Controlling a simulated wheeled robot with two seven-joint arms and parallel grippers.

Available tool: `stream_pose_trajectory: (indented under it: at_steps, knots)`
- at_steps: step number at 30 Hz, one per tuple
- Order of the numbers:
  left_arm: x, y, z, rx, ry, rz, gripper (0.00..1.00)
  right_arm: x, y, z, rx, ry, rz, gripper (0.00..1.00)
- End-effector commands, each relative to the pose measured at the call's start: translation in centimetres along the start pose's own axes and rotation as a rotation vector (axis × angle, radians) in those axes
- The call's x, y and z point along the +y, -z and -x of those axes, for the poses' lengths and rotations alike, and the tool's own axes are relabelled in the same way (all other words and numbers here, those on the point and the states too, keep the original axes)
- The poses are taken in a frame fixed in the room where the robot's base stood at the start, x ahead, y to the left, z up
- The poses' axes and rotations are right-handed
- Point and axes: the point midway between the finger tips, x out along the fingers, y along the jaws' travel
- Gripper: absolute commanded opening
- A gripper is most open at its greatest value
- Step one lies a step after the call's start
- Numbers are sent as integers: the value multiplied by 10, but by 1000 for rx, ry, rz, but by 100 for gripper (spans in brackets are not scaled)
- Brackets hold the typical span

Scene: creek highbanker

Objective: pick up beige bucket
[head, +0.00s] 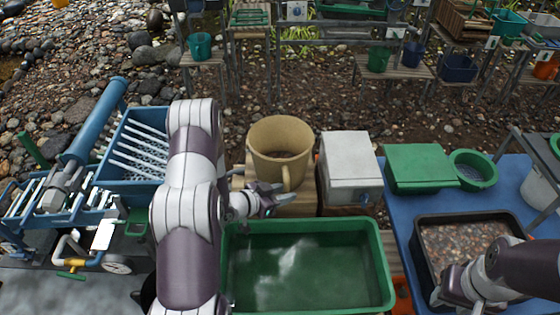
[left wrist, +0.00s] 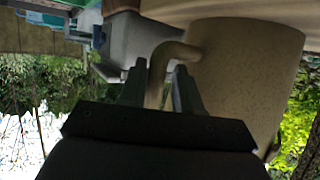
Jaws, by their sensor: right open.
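My left gripper (head: 272,198) is at the handle, low on the bucket's near side. In the left wrist view the bucket (left wrist: 245,75) fills the right side, and its handle (left wrist: 158,75) runs between the two fingers of my left gripper (left wrist: 160,85). I cannot tell whether the fingers press on the handle. My right gripper (head: 460,292) is open at the lower right, over the black tray's near left edge.
A green tub (head: 380,270) lies in front of the bucket, and a grey box (head: 350,165) stands close on its right. The blue highbanker (head: 125,185) is on the left. A blue table (head: 400,215) holds a green box (head: 418,165), a green pan (head: 490,158) and a black tray (head: 418,250) of gravel.

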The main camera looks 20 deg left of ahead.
Motion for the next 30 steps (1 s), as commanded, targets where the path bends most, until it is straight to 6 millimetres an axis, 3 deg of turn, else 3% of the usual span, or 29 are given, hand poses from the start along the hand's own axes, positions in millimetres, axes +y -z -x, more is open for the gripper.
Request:
stream_pose_trajectory:
  at_steps: [3,9,12,25,30]
  knots:
    - [2,-2,-11,-5,-3,2,32,0,0,3,-1,0,0,43]
    - [2,-4,-13,-9,-2,4,32,0,0,2,-1,0,0,43]
    - [2,-5,-12,-11,-2,6,0,0,0,2,-1,0,0,43]
    - [0,-3,-12,-7,2,2,0,0,0,1,-1,0,0,43]
    - [-1,7,-8,-6,2,1,0,0,0,-2,-1,0,0,43]
